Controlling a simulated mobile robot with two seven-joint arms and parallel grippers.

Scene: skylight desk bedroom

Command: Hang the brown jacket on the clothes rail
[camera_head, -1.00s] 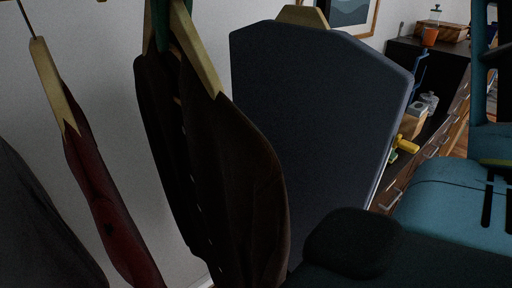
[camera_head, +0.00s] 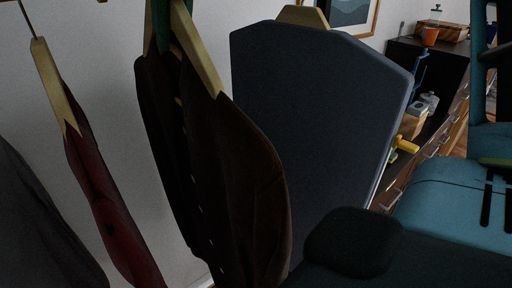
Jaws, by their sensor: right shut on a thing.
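The brown jacket (camera_head: 238,175) hangs upright on a pale wooden hanger (camera_head: 199,50) in the middle-left of the head view. Its near sleeve faces me and its lower part runs out of the picture. The top of the hanger is cut off, with a dark green piece (camera_head: 161,25) beside it. My right arm, a dark rounded part (camera_head: 355,243), comes in from the lower right just right of the jacket. Its fingertips cannot be made out clearly. My left gripper is not seen. The clothes rail is mostly above the picture.
A dark red garment (camera_head: 105,205) on a wooden hanger and a grey garment (camera_head: 40,230) hang at left. A large dark grey-blue panel (camera_head: 310,110) stands behind the jacket.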

